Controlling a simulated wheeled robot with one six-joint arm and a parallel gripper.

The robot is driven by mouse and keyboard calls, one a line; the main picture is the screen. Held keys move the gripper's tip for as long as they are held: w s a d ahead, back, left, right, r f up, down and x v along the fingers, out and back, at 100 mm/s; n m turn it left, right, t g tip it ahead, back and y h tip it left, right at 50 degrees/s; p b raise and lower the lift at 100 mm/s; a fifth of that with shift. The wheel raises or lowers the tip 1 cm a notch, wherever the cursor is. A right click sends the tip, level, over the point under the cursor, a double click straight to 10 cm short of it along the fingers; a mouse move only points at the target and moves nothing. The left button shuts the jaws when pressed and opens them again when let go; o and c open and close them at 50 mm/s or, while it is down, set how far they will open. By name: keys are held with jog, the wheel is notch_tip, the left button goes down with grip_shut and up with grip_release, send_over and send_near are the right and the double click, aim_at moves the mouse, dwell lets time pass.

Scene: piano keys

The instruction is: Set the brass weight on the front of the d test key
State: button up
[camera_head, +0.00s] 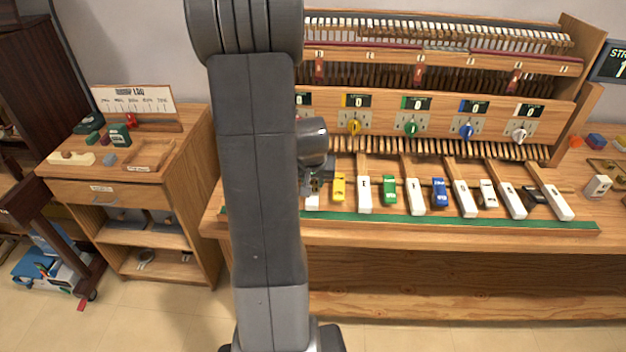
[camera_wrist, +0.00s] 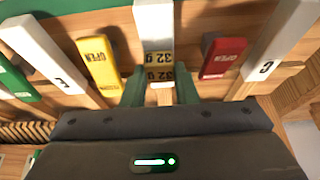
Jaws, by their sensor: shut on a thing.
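The brass weight (camera_wrist: 159,58), yellow and marked 32 g, is between the two fingers of my gripper (camera_wrist: 160,88), which are shut on it in the wrist view. The middle white key (camera_wrist: 153,18) runs directly behind the weight, between the keys lettered C (camera_wrist: 268,60) and E (camera_wrist: 45,55). Its own letter is covered. The weight is over this key's front; I cannot tell whether they touch. In the head view my gripper (camera_head: 316,182) is above a white key front (camera_head: 312,203), partly behind my arm, and the weight is not clear.
A yellow OPEN block (camera_wrist: 98,62) and a red OPEN block (camera_wrist: 222,57) flank the middle key closely. More white keys (camera_head: 364,196) and coloured blocks (camera_head: 389,191) continue to the right. A green strip (camera_head: 440,219) lines the bench front.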

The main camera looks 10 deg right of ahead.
jog(key=shift+f+b, duration=0.25)
jog(key=shift+b, duration=0.05)
jog(key=o, duration=0.9)
jog(key=shift+r, duration=0.15)
jog(key=shift+o, duration=0.2)
jog(key=shift+r+p, duration=0.3)
jog(key=shift+r, duration=0.2)
jog(key=v, duration=1.1)
jog(key=shift+s, duration=0.25)
jog(key=shift+r, duration=0.1)
